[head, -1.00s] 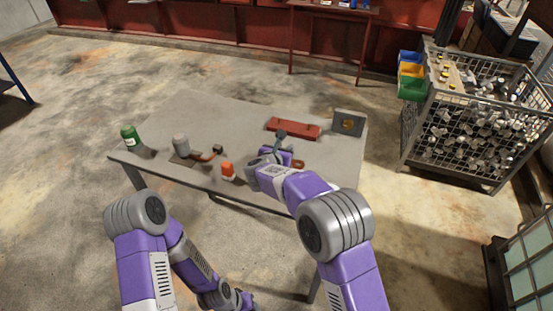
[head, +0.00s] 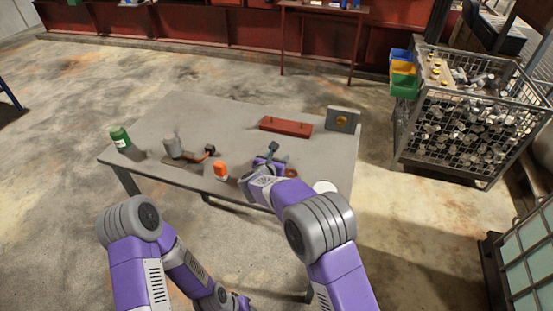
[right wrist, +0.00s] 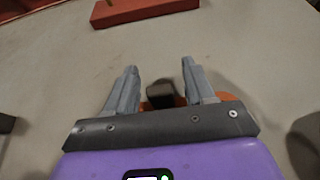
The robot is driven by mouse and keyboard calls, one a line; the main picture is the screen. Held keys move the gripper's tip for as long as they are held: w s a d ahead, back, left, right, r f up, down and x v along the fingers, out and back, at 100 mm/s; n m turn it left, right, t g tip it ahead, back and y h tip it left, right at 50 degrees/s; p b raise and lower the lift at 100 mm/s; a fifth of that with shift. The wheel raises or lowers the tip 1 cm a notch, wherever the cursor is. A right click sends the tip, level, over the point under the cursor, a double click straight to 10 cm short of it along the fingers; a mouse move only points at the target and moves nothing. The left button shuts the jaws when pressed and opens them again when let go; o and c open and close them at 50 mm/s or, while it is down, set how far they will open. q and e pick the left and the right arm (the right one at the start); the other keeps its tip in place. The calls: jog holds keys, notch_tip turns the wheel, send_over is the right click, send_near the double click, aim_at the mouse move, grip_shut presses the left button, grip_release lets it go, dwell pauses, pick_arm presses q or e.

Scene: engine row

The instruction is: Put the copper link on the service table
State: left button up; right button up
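The grey table (head: 240,116) stands in front of me in the head view. A copper-brown piece (head: 291,173) lies on it beside my right gripper (head: 271,150), mostly hidden by the hand. In the right wrist view, a dark block (right wrist: 160,92) with orange-copper parts (right wrist: 181,100) shows between the spread fingers of my right gripper (right wrist: 160,66). The fingers are open; I cannot tell whether they touch it. Another copper piece with a dark end (head: 208,150) joins a grey cylinder (head: 172,147) on the left. My left gripper (head: 238,302) hangs low; its fingers are unclear.
A green can (head: 120,138), an orange-capped bottle (head: 221,171), a red bar (head: 286,126), a grey block (head: 343,119) and a white disc (head: 325,187) are on the table. A wire cage (head: 455,150) of metal parts stands right. The table's back left is clear.

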jog(key=shift+r, duration=0.1)
jog(key=shift+s+r+p, duration=0.1)
jog(key=shift+r+p, duration=0.1)
jog(key=shift+p, duration=0.1)
jog(key=p+v, duration=0.1)
jog(key=v, duration=1)
jog(key=shift+s+a+r, duration=0.1)
jog(key=shift+s+a, duration=0.05)
jog(key=shift+s, duration=0.2)
